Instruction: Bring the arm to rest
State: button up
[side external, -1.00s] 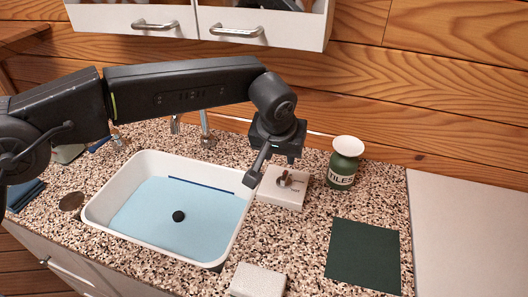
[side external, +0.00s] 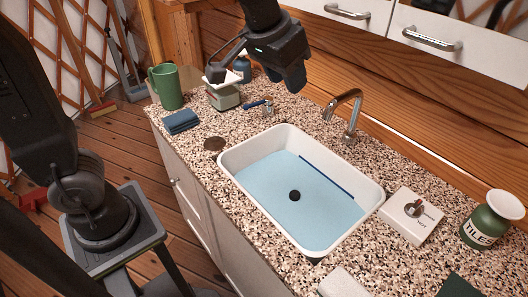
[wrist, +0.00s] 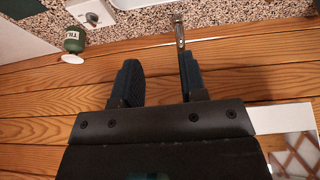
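My gripper (side external: 256,78) hangs in the air at the top of the side view, above the far end of the counter (side external: 200,160) and clear of it. In the wrist view my gripper (wrist: 158,80) shows two dark fingers spread well apart, with only plank wall seen between them. It is open and holds nothing. My arm comes down from the top edge of the side view, so its upper part is cut off there.
The white sink (side external: 375,183) holds blue water. A tap (side external: 350,110) rises behind it. A green mug (side external: 167,87), a scale (side external: 224,95), a blue cloth (side external: 181,121), a white box with a knob (side external: 408,222) and a green jar (side external: 487,226) stand around. Cabinets (side external: 350,20) hang above.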

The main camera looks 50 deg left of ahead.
jog(key=s+a+f, duration=0.2)
jog(key=s+a, duration=0.2)
jog(key=s, duration=0.4)
jog(key=s+a+f, duration=0.3)
jog(key=s+a, duration=0.1)
jog(key=s, duration=0.4)
jog(key=shift+f+t, duration=0.3)
jog(key=shift+f, duration=0.05)
